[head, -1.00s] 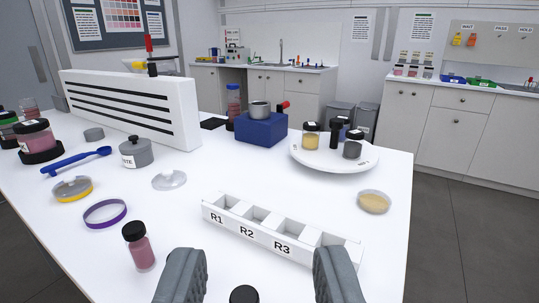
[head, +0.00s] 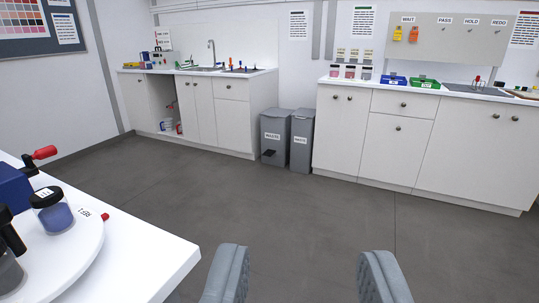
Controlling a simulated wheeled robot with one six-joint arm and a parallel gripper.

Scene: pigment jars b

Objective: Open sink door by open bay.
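The sink cabinet (head: 233,120) stands against the back wall at the left, with a sink (head: 206,69) and tall tap in its top. The sink door by the open bay (head: 186,108) is the pale door just right of the bay and looks shut. A second door (head: 205,112) is beside it. The open bay (head: 165,108) holds a white tub (head: 167,125) and red items. My gripper (head: 304,277) is open and empty at the bottom of the view, well away from the cabinet.
The white table (head: 150,250) with a turntable of jars (head: 85,250) fills the lower left. Two grey bins (head: 276,135) stand right of the sink cabinet. Another cabinet run (head: 400,135) lines the right. The grey floor (head: 280,205) between is clear.

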